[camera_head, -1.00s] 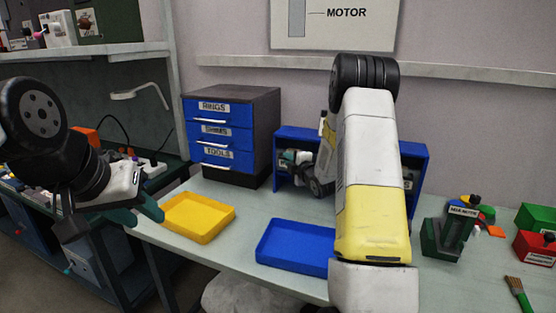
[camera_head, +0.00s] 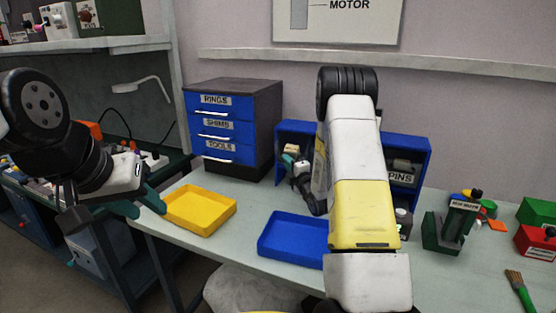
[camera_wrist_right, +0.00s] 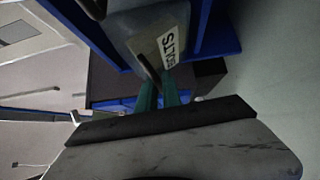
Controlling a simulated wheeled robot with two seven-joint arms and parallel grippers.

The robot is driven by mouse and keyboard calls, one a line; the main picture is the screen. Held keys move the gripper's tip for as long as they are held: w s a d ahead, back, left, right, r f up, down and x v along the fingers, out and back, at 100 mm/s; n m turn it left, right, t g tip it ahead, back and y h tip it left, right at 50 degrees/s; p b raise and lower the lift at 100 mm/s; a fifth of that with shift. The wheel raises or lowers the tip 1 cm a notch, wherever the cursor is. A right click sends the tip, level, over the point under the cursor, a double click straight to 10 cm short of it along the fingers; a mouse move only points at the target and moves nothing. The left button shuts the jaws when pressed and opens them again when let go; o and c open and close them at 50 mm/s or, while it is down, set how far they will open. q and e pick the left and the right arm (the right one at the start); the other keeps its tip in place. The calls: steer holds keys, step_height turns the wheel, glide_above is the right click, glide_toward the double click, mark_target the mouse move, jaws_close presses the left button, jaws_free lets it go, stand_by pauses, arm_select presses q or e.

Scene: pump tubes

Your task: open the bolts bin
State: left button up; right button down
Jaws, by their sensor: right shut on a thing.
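In the head view, my right gripper (camera_head: 291,165) is at the left part of the blue rack (camera_head: 425,160), and my right arm hides the rack's middle. How far the bin stands out of the rack I cannot tell. My left gripper (camera_head: 132,203) is open and empty, left of the yellow tray.
A pins bin (camera_head: 400,178) sits at the rack's right. A blue drawer cabinet (camera_head: 235,85) stands to its left. A yellow tray (camera_head: 200,225) and a blue tray (camera_head: 285,250) lie in front. A green holder (camera_head: 445,240) and a brush (camera_head: 520,290) are at the right.

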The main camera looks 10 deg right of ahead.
steer(key=shift+s+a+f+n+t, duration=0.15)
steer(key=shift+s+f+n+t, duration=0.15)
steer(key=shift+f, duration=0.4)
steer(key=shift+s+a+f+n+t, duration=0.1)
steer(key=shift+s+f+n+t, duration=0.15)
steer(key=shift+f, duration=0.6)
steer(key=c, duration=1.5)
jaws_free()
steer(key=v, duration=0.7)
steer(key=shift+s+d, duration=0.1)
steer(key=shift+s, duration=0.25)
